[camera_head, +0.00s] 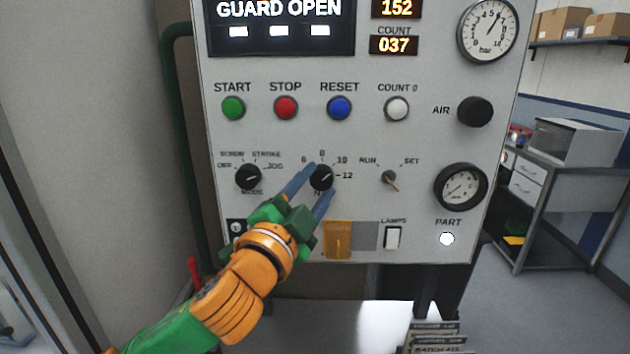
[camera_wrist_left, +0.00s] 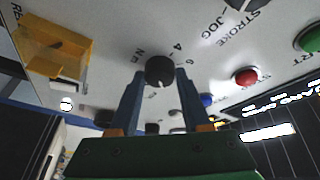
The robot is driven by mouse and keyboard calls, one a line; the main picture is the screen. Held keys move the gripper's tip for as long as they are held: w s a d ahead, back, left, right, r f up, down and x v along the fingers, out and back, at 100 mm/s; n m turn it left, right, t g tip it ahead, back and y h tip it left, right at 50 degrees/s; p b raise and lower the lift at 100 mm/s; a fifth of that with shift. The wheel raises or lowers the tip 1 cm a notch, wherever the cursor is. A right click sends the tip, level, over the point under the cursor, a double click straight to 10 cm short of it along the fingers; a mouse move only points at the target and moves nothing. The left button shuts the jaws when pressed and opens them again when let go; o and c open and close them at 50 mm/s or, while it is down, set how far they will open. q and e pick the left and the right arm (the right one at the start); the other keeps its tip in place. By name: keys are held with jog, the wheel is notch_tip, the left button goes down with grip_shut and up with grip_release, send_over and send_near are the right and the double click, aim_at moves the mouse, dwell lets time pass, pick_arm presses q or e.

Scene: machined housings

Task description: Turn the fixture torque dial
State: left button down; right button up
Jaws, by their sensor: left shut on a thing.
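The torque dial (camera_head: 321,177) is a round black knob on the grey control panel, with a scale reading 6, 8, 10 and 12 around it and an N mark below. Its white pointer line aims up and right, between 10 and 12. My left gripper (camera_head: 318,180) is shut on the dial, one blue finger on each side. In the left wrist view the dial (camera_wrist_left: 160,71) sits between the fingertips. My right gripper is in neither view.
The mode knob (camera_head: 248,176) is left of the dial and the RUN/SET key switch (camera_head: 390,178) right of it. Green, red (camera_head: 286,107), blue and white buttons are above. A yellow flap (camera_head: 338,240) and the lamps switch (camera_head: 393,238) are below. A grey bench (camera_head: 560,195) stands at right.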

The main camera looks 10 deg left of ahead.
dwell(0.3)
pick_arm(q)
jog(key=shift+c, duration=1.8)
grip_release()
jog(key=shift+w, duration=0.1)
jog(key=b+v, duration=0.6)
jog(key=v, duration=0.1)
jog(key=shift+a, duration=0.1)
